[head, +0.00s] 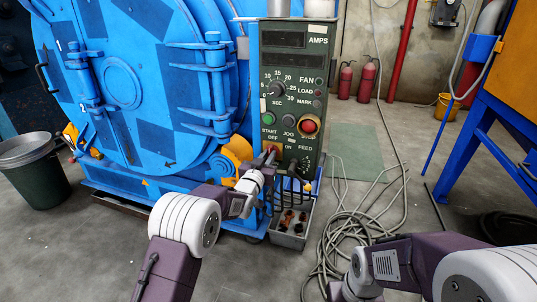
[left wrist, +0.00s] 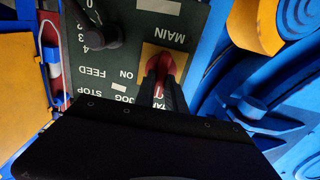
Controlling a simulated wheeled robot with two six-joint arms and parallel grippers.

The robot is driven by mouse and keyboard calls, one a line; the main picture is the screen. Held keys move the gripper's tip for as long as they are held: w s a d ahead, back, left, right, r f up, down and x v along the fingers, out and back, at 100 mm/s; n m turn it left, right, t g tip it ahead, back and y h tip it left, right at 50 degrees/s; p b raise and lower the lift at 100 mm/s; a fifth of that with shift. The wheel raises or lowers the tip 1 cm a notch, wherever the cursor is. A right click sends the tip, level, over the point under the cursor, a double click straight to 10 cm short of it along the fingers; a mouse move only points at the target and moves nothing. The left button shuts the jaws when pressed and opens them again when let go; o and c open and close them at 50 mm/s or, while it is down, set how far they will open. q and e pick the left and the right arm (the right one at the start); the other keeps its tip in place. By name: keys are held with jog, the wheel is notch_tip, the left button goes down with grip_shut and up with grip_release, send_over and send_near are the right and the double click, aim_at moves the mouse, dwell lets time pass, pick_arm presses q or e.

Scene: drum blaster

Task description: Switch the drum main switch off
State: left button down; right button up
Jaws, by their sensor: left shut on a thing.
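The drum main switch (left wrist: 160,66) has a red handle on a yellow plate (left wrist: 176,56), beside the upside-down word MAIN in the left wrist view. In the head view its yellow plate (head: 277,149) is low on the dark green control panel (head: 291,55), beneath the OFF and ON labels. My left gripper (head: 268,161) reaches the panel there. In the left wrist view its dark fingers (left wrist: 163,90) are shut on the red handle, one on each side. The fingers cover part of the handle, and I cannot tell its exact setting. My right gripper is out of view.
A black knob (left wrist: 98,36) sits close to the left fingers. A red push button (head: 309,126) and a green button (head: 268,118) are above the switch. The blue drum (head: 130,70) is left of the panel. A grey bin (head: 290,240) and loose cables (head: 345,225) lie below.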

pick_arm(q)
jog(key=c, duration=1.4)
grip_release()
jog(key=shift+s, duration=0.1)
jog(key=p+v, duration=0.1)
jog(key=v, duration=0.1)
jog(key=p+v, duration=0.1)
jog(key=shift+s+a+r, duration=0.15)
jog(key=shift+s+r, duration=0.05)
jog(key=shift+s, duration=0.15)
jog(key=b, duration=0.4)
send_near(269, 153)
jog(key=shift+s+f, duration=0.15)
jog(key=shift+f, duration=0.1)
